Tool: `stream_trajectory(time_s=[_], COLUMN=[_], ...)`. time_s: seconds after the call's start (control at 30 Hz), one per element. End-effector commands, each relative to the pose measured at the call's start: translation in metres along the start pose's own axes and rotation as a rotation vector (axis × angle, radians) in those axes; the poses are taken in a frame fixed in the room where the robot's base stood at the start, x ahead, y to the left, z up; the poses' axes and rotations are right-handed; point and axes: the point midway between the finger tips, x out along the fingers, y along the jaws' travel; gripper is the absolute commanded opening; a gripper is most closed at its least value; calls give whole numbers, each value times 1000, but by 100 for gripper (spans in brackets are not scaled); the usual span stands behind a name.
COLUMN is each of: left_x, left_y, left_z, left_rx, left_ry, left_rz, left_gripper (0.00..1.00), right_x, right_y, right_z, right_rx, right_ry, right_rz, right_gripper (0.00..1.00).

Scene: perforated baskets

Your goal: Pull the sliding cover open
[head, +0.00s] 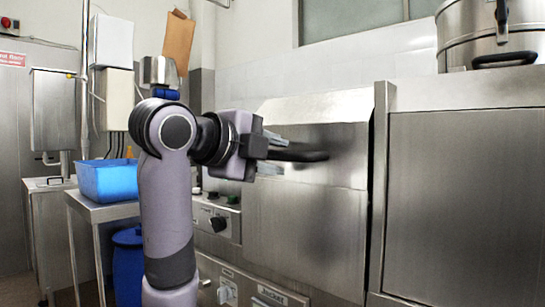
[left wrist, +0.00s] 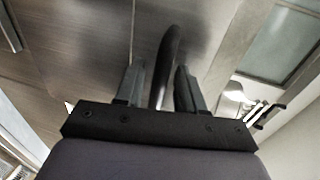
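The sliding cover (head: 305,225) is a stainless steel panel on the machine in the middle of the head view. A black bar handle (head: 308,156) sticks out from its upper part. My left gripper (head: 272,152) is at the near end of the handle, its fingers above and below it. In the left wrist view the handle (left wrist: 168,60) lies between the two spread fingers (left wrist: 158,88). A gap shows on the left finger's side; the handle is close to the right finger, and contact cannot be told. My right gripper is not in view.
A steel cabinet (head: 460,200) stands right of the cover, with a large pot (head: 490,35) on top. Knobs (head: 218,224) and controls sit below left of the cover. A blue basket (head: 107,180) rests on a steel table at left. A blue bin (head: 127,265) stands beside it.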

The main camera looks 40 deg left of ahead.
Motion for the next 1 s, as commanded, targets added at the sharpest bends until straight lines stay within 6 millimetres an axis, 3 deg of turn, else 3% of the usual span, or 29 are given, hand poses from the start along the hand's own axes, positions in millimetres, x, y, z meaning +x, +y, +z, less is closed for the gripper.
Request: stream_trajectory(time_s=[0.27,0.4,0.73,1.0], left_x=[2,2,10,58], left_y=[0,0,-4,-17], left_z=[0,0,0,0], left_rx=[1,0,0,0], left_ry=[0,0,0,-1], left_rz=[-1,-1,1,8], left_gripper=[38,0,0,0], right_x=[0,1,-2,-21], right_y=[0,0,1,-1], right_z=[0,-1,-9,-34], right_rx=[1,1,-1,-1], right_ry=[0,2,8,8], right_rz=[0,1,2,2], right_gripper=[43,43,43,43])
